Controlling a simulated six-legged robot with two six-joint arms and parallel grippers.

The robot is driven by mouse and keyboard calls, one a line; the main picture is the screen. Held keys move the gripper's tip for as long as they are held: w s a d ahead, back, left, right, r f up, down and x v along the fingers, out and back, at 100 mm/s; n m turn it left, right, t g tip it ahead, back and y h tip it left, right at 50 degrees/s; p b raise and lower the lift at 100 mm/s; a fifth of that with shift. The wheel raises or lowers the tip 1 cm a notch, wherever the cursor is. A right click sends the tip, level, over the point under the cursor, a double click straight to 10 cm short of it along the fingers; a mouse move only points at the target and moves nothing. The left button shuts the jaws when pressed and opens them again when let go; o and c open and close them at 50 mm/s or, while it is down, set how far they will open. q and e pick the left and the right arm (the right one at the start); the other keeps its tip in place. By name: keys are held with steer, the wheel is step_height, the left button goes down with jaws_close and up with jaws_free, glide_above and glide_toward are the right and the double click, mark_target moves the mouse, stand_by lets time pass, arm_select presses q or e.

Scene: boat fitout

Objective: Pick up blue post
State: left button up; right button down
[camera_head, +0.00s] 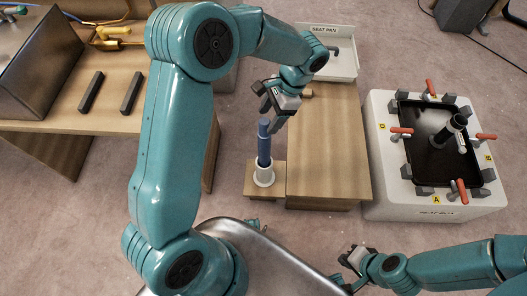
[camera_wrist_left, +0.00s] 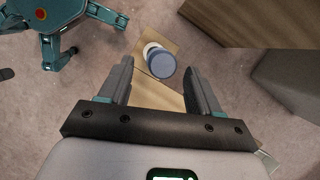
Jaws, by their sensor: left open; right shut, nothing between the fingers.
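The blue post (camera_head: 264,145) stands upright in a white round holder (camera_head: 264,178) on a small wooden block. My left gripper (camera_head: 274,106) is open just above the post's top, coming down from the upper right. In the left wrist view the post's round blue top (camera_wrist_left: 161,65) shows between the two spread fingers (camera_wrist_left: 158,72), near their tips, with no visible contact. The white holder (camera_wrist_left: 149,48) shows partly behind it. My right gripper (camera_head: 346,262) is shut and empty, low in the head view, well away from the post.
A wooden box (camera_head: 330,150) stands right of the post, with a white "SEAT PAN" tray (camera_head: 340,65) behind it. Further right is a white clamp fixture (camera_head: 410,200) with red-handled clamps and a black panel. A wooden bench (camera_head: 40,125) is at left. A metal-edged surface lies in front.

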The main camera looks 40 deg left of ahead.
arm_select(q)
steer(key=b+x, duration=0.1)
steer(key=x, duration=0.4)
steer(key=shift+s+a, duration=0.1)
steer(key=shift+a, duration=0.1)
jaws_close()
